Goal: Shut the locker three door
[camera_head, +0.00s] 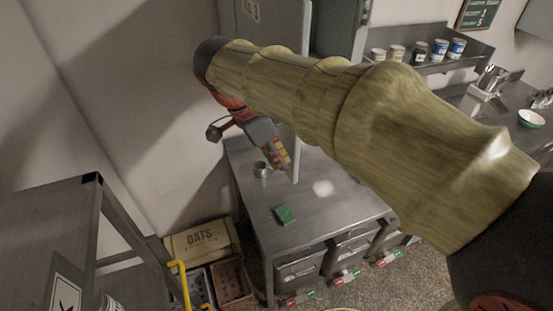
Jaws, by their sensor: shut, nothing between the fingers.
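The locker three door (285,18), a grey-green panel with a "No. 3" label, stands open at the top of the head view. The locker (338,30) is to its right, with its dark inside showing. My arm crosses in front of the door and hides its middle. The door's lower part shows below my arm as a narrow pale strip. My gripper (279,158), with red and yellow fingers, is shut and empty, just left of that strip. I cannot tell whether it touches the door.
A steel counter (345,205) below holds a small metal cup (261,169) and a green block (285,215). A shelf with several tins (439,50) is at the upper right. A dark rack (50,215), an oats box (203,240) and crates stand at the lower left.

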